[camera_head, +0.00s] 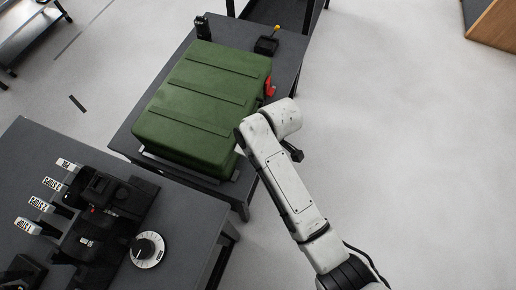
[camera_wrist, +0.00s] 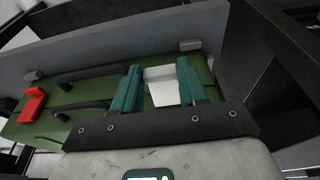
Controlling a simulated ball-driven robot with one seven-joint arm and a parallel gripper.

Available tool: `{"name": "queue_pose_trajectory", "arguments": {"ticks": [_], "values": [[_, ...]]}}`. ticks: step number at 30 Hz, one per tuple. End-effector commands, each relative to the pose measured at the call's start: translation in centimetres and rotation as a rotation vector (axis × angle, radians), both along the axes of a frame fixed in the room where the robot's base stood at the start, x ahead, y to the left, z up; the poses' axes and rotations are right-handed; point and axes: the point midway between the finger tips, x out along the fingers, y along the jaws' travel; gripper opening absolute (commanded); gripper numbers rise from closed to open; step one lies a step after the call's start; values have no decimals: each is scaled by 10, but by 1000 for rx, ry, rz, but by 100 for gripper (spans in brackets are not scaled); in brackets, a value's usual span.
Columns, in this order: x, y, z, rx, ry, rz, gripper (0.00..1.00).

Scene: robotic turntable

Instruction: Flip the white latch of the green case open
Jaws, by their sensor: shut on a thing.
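The green case (camera_head: 201,100) lies closed on a dark grey table in the head view. Its side with two black handles faces the wrist camera, where the green side (camera_wrist: 110,71) shows. The white latch (camera_wrist: 162,86) is between the teal fingers of my gripper (camera_wrist: 160,84) in the wrist view. My gripper is shut on the latch. The red latch (camera_wrist: 33,104) sits at the left of the same side, and it also shows in the head view (camera_head: 269,87). In the head view my arm hides the white latch and my gripper.
The dark table (camera_head: 239,190) carries the case, with a small box with a yellow knob (camera_head: 271,38) at its far end. Another table (camera_head: 188,235) at lower left holds a panel with several white levers and a dial (camera_head: 147,249). The floor to the right is clear.

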Motion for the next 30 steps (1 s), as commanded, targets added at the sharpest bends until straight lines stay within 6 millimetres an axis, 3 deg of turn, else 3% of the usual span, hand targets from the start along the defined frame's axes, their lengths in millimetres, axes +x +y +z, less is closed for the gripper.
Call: {"name": "queue_pose_trajectory", "arguments": {"ticks": [1, 2, 9, 20, 30], "values": [[0, 0, 0, 0, -1, 0, 12], [0, 0, 0, 0, -1, 0, 43], [0, 0, 0, 1, -1, 1, 66], [0, -1, 7, 2, -3, 0, 68], [-4, -15, 65, 3, -6, 0, 68]]}}
